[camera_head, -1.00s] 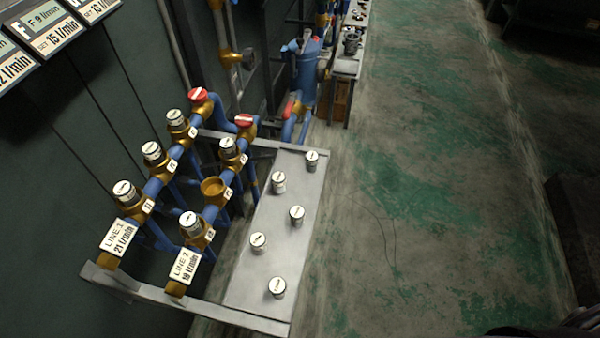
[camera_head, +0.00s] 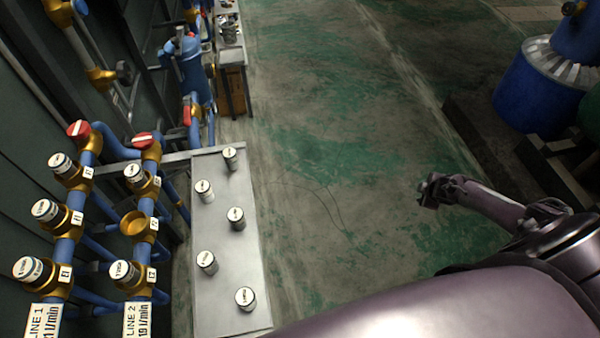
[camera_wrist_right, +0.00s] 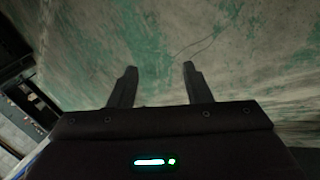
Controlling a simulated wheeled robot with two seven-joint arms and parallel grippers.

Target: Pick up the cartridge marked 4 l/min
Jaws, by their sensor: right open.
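Several small silver cartridges with white marked tops stand on a grey metal shelf (camera_head: 217,285). One cartridge (camera_head: 230,158) is at the far end, another (camera_head: 204,191) sits left of it, one (camera_head: 236,218) is mid-shelf, one (camera_head: 207,262) is nearer on the left, and one (camera_head: 245,298) is at the near end. Their markings are too small to read, so I cannot tell which is 4 l/min. My right gripper (camera_head: 432,190) is over the floor, well right of the shelf. In the right wrist view its two fingers (camera_wrist_right: 156,82) are apart and empty. My left gripper is out of view.
Left of the shelf are two blue pipe lines with brass sockets holding cartridges; one brass socket (camera_head: 134,223) is empty. Red valve handles (camera_head: 142,139) stand at their far ends. A blue barrel (camera_head: 535,95) is at the upper right. The green-grey floor between is clear.

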